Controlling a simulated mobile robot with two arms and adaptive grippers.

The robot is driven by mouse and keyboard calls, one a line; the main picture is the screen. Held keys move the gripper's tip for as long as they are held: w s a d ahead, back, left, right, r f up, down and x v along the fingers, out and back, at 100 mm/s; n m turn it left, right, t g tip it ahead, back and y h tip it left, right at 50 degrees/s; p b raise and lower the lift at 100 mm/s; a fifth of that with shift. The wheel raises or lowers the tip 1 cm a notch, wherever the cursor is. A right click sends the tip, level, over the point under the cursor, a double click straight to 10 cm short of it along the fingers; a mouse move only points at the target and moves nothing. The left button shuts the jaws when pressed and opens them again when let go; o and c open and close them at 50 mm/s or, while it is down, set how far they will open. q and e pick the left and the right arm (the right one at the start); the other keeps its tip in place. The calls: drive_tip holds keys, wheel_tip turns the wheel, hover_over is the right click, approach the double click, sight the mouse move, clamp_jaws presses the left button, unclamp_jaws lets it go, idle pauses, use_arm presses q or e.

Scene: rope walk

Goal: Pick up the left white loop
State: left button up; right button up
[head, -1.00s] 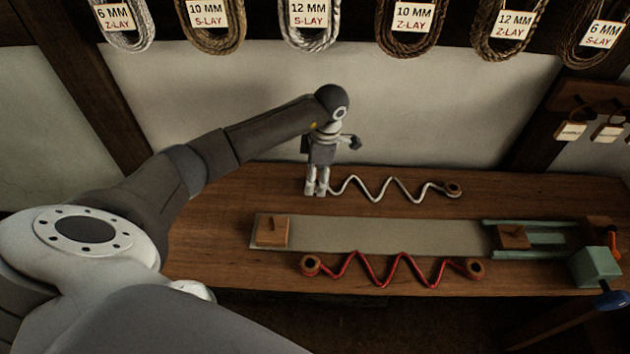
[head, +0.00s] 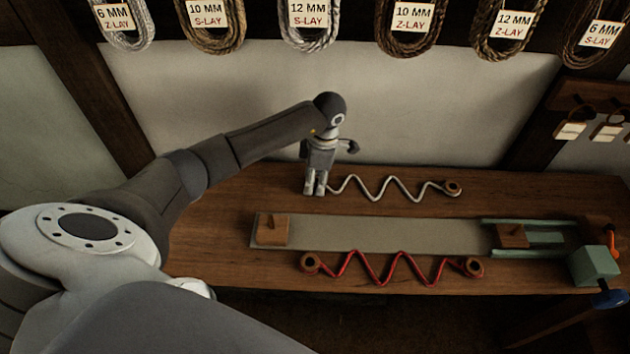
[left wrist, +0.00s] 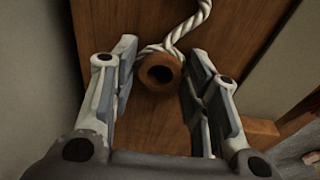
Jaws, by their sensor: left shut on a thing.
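The white rope (head: 383,189) lies in a zigzag along the back of the bench, with a brown ring in its right loop (head: 452,188). My left gripper (head: 316,190) points down at the rope's left end. In the left wrist view, the left white loop (left wrist: 148,50) runs around a brown wooden ring (left wrist: 160,72) between the fingertips of my left gripper (left wrist: 160,82). The gripper is shut on this loop and its ring. In the head view the fingers hide the left loop. I cannot tell whether it is clear of the wood. My right gripper is not in view.
A grey strip (head: 400,234) with a wooden block (head: 273,230) at its left lies in front of the white rope. A red rope (head: 397,270) lies nearer the front edge. A green rail fixture (head: 594,266) stands at the right. Coils hang on the wall.

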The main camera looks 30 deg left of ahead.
use_arm(q)
drive_tip(key=shift+r, duration=0.1)
drive_tip(key=shift+r, duration=0.2)
wheel_tip(320, 180, up, 2)
drive_tip(key=shift+w+r, duration=0.1)
drive_tip(key=s+d+r+b, duration=0.2)
drive_tip(key=s+d+r, duration=0.7)
drive_tip(key=s+r, duration=0.1)
drive_tip(key=shift+s+d+r, duration=0.2)
drive_tip(key=shift+s+d, duration=0.05)
idle(0.6)
